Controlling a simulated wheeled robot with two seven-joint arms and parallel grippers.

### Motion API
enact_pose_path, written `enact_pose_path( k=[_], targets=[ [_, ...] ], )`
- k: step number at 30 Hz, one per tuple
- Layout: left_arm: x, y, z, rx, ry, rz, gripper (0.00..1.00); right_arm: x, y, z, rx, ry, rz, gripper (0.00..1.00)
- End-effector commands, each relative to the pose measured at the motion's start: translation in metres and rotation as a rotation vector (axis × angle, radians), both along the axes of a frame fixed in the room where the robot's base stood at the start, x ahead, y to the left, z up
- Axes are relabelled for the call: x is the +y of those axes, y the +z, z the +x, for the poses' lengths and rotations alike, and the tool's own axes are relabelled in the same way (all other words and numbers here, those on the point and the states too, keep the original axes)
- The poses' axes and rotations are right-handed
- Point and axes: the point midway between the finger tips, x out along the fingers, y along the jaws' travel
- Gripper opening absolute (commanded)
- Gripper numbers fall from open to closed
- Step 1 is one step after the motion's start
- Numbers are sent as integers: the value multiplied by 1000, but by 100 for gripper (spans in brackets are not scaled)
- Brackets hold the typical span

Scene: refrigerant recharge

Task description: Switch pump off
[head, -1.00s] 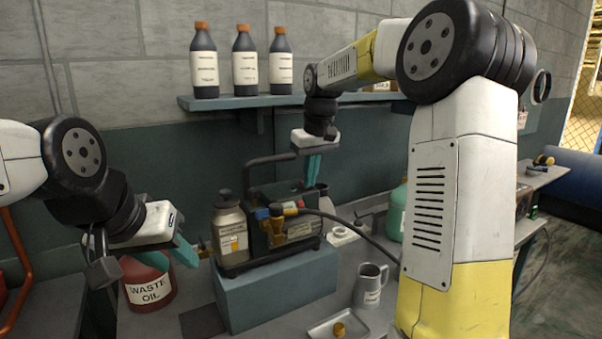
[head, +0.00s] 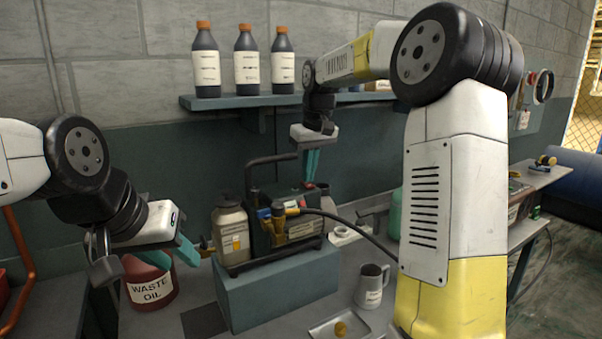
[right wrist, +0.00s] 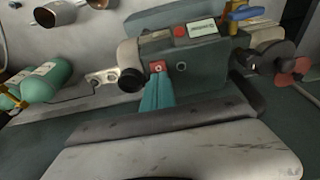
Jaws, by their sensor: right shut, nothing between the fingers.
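The pump (head: 290,230) is a dark green unit with a black carry handle. It stands on a blue-grey block on the bench. In the right wrist view its body (right wrist: 190,58) carries a small red switch (right wrist: 158,67), a red button (right wrist: 180,31) and a display (right wrist: 202,28). My right gripper (head: 309,178) points down at the pump's far right end, with its teal fingers together and empty. In the right wrist view its tips (right wrist: 157,82) are right by the red switch; contact cannot be told. My left gripper (head: 172,256) is open and empty above the waste oil jug.
The red waste oil jug (head: 150,285) stands left of the block (head: 275,290). A metal cup (head: 371,287) and a tray (head: 330,332) lie in front right. A hose (head: 355,226) runs right from the pump. Three bottles stand on the shelf (head: 230,101) above.

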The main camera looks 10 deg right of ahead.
Motion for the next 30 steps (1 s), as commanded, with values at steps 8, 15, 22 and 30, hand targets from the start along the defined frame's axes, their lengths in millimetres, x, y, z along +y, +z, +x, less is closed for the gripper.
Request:
enact_pose_path(
  k=[8, 15, 22, 30],
  targets=[
    [0, 0, 0, 0, 0, 0, 36, -3, 41, -8, -5, 0, 1, 0],
    [0, 0, 0, 0, 0, 0, 36, -6, 70, -14, -3, 0, 1, 0],
    [0, 0, 0, 0, 0, 0, 36, -6, 74, -16, 0, 0, 0, 0],
    [0, 0, 0, 0, 0, 0, 36, -7, 77, -25, -12, -5, 0, 0]
  ],
)
